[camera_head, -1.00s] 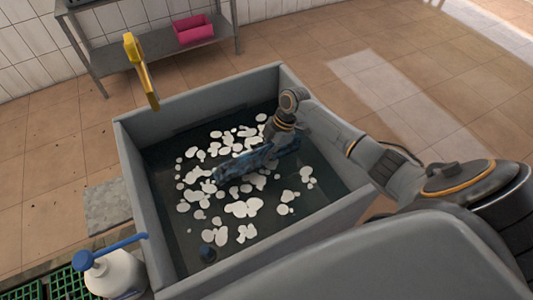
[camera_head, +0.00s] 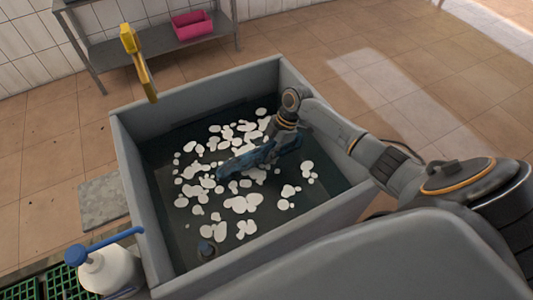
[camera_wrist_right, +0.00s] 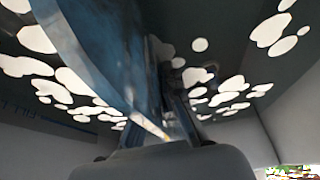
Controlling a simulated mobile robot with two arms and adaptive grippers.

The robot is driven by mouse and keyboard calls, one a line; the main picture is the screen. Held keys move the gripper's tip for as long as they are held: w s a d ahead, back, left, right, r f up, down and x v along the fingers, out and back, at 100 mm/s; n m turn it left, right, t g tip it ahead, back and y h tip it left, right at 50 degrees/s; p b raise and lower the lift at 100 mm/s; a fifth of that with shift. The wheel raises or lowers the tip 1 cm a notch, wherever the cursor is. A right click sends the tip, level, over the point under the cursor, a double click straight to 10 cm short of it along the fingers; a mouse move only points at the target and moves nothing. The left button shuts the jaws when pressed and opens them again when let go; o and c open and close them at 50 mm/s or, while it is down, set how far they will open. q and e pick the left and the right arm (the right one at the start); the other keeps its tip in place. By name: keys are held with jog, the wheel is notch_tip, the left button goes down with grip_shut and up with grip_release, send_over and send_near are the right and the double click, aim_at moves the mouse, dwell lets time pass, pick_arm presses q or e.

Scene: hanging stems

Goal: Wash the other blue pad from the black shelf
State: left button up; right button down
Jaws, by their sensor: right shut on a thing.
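A dark blue pad (camera_head: 258,158) is in the foamy water of the grey sink (camera_head: 206,90), among white foam patches. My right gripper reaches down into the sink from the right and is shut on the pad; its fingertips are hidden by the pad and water. In the right wrist view the blue pad (camera_wrist_right: 120,50) fills the middle, very close to the camera, with foam around it. My left gripper is not in view. The black shelf cannot be made out.
A white bottle with a blue pump (camera_head: 112,268) stands at the lower left beside green crates (camera_head: 65,283). A metal rack (camera_head: 150,42) with a pink tray (camera_head: 192,24) stands behind. The tiled floor is open at right.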

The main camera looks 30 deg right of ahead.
aim_at(278, 158)
jog(key=d+b, duration=0.1)
jog(key=d, duration=0.3)
jog(key=shift+s+d, duration=0.15)
jog(key=shift+d, duration=0.15)
jog(key=shift+a, duration=0.3)
jog(key=a+p, duration=0.2)
jog(key=a, duration=0.4)
jog(key=shift+w+a, duration=0.2)
jog(key=shift+s+d+b, duration=0.2)
jog(key=shift+d+b, duration=0.5)
jog(key=shift+d, duration=2.8)
jog(key=shift+a, duration=0.15)
jog(key=a+p, duration=0.2)
jog(key=a, duration=0.3)
jog(key=shift+w+a, duration=0.15)
jog(key=shift+a, duration=0.7)
jog(key=d+b, duration=0.1)
jog(key=d, duration=0.5)
jog(key=shift+f, duration=0.15)
jog(key=shift+d+b, duration=0.35)
jog(key=shift+d, duration=0.15)
